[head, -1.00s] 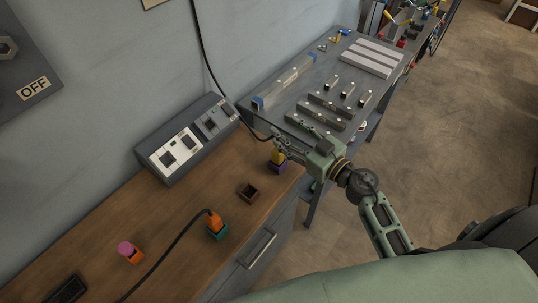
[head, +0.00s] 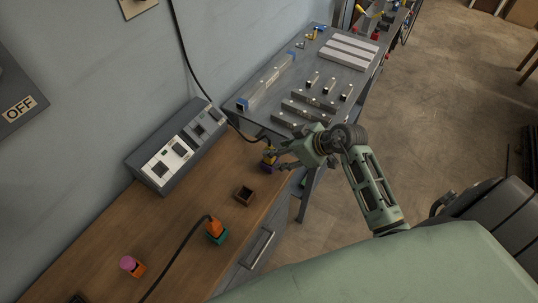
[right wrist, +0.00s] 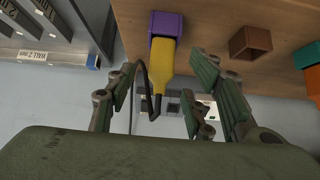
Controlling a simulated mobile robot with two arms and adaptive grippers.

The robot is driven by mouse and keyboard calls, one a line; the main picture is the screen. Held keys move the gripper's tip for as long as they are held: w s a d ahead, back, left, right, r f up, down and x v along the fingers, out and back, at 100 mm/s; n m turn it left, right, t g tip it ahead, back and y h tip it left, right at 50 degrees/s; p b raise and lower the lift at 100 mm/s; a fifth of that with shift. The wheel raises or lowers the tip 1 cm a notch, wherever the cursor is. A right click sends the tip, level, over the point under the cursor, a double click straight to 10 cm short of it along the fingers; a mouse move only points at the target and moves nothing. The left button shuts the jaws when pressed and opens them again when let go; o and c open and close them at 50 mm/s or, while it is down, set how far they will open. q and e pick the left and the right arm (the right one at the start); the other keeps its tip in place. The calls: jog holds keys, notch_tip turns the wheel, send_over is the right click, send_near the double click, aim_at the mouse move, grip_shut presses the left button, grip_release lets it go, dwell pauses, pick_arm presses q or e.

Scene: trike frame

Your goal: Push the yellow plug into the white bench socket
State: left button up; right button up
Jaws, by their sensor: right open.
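The yellow plug (head: 269,155) stands in a purple holder (head: 267,168) on the wooden bench, near its right end. Its black cord runs up the wall. My right gripper (head: 280,160) is open beside the plug. In the right wrist view the yellow plug (right wrist: 161,65) lies between the two spread green fingers (right wrist: 162,90), and I see no finger closed on it. The white bench socket (head: 166,159) is on the front of a grey box at the back of the bench, left of the plug. My left gripper is not in view.
An empty brown holder (head: 244,195), an orange plug (head: 214,228) in a teal holder and a pink-topped piece (head: 128,263) in an orange holder stand on the bench. A grey table (head: 350,80) with metal parts adjoins it. The wood before the socket box is clear.

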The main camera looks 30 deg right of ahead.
jog(key=shift+x, duration=1.85)
jog(key=shift+s+a, duration=0.1)
jog(key=shift+c, duration=0.3)
grip_shut()
